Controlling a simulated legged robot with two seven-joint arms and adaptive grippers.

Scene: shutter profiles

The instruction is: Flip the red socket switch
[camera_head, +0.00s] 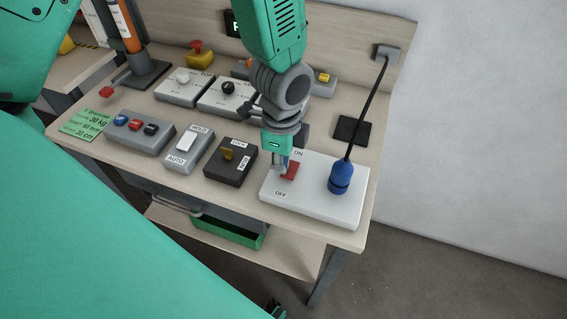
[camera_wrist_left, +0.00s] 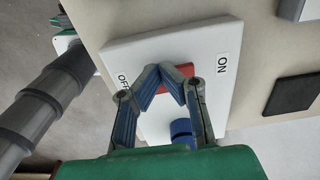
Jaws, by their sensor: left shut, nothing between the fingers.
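The red socket switch (camera_head: 290,171) is a rocker on a white socket box (camera_head: 312,207) at the table's front right, between the ON and OFF labels. My left gripper (camera_head: 281,168) comes down from above, its fingertips at the switch's left side, and partly hides it. In the left wrist view the fingers (camera_wrist_left: 166,74) are shut and empty, with their tips over the red switch (camera_wrist_left: 182,70). Whether they touch it, and which way the rocker tilts, I cannot tell. My right gripper does not show clearly.
A blue plug (camera_head: 340,178) with a black cable stands on the box right of the switch. A black pad (camera_head: 352,130) lies behind. The table's front edge is close.

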